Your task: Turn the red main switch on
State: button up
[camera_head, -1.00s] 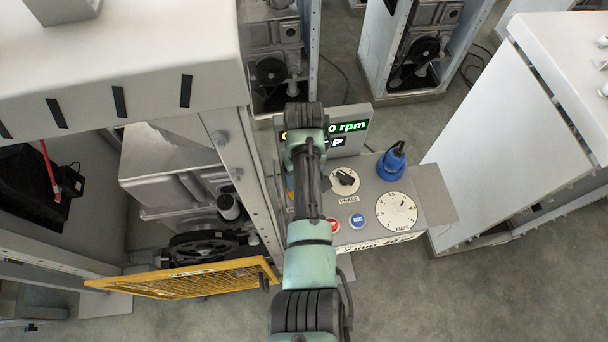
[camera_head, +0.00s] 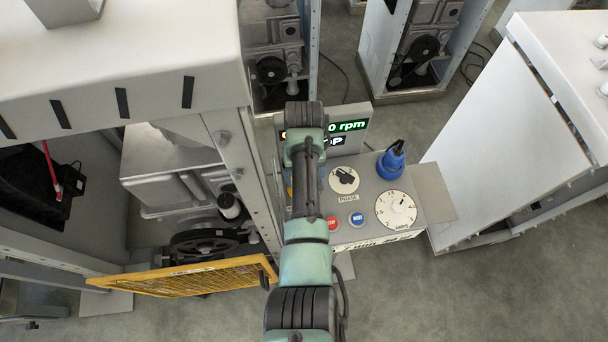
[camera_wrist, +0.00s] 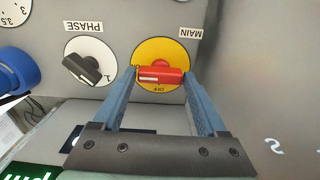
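The red main switch (camera_wrist: 162,75) shows in the wrist view as a red handle on a yellow disc (camera_wrist: 160,51), under the upside-down word MAIN. Its handle lies crosswise in the picture, and the word OFF is on the disc just below it. My gripper (camera_wrist: 161,75) is open, with one blue finger at each end of the handle. The fingertips are very close to the handle; I cannot tell whether they touch it.
The grey panel carries the PHASE knob (camera_head: 344,180), a red button (camera_head: 332,224), a blue button (camera_head: 357,219), an AMPS dial (camera_head: 396,210) and a blue plug (camera_head: 392,161). A lit rpm display (camera_head: 346,127) stands behind. A yellow mesh guard (camera_head: 190,276) is at left.

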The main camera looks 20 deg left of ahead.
jog(key=o, duration=0.3)
jog(key=shift+r, duration=0.1)
notch_tip(320, 180, up, 13)
jog(key=shift+b, duration=0.3)
dwell(0.6)
